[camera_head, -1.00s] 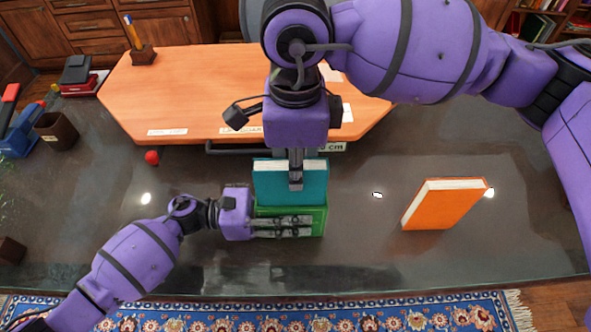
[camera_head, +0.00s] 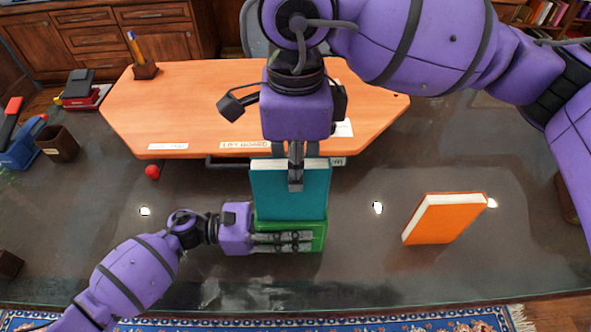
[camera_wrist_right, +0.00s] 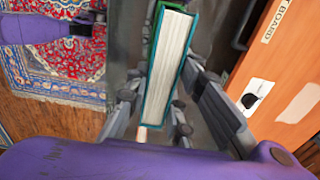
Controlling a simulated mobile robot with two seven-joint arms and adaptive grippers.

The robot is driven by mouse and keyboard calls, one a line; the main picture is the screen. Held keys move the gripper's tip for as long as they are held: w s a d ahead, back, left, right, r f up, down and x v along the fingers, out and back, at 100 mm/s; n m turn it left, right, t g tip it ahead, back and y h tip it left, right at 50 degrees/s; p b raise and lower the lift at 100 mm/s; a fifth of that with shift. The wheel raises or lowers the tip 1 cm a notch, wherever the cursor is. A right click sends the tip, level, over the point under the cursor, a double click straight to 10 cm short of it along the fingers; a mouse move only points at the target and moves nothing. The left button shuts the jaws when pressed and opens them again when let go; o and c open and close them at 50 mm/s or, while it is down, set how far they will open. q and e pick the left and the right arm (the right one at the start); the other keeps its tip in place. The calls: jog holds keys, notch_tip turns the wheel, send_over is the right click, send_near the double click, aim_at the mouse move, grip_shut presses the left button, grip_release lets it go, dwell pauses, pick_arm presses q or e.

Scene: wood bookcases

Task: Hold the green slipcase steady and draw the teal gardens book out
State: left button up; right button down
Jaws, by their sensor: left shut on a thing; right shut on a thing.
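The teal book (camera_head: 270,192) stands upright, its upper part showing above the green slipcase (camera_head: 318,230) and its lower part hidden inside. My right gripper (camera_head: 296,180) comes from above and is shut on the top part of the teal book. In the right wrist view the book's pale page edge (camera_wrist_right: 170,58) lies between the fingers, with a strip of green slipcase (camera_wrist_right: 153,22) beside it. My left gripper (camera_head: 285,241) comes from the left and is shut on the green slipcase, its fingers across the near face.
An orange book (camera_head: 440,219) stands on the dark desk to the right. Behind is an orange board (camera_head: 200,110) with paper labels. Desk between slipcase and orange book is clear.

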jog(key=shift+r, duration=0.4)
jog(key=shift+r, duration=1.85)
pick_arm(q)
jog(key=o, duration=1.3)
jog(key=shift+o, duration=0.2)
jog(key=a, duration=1.2)
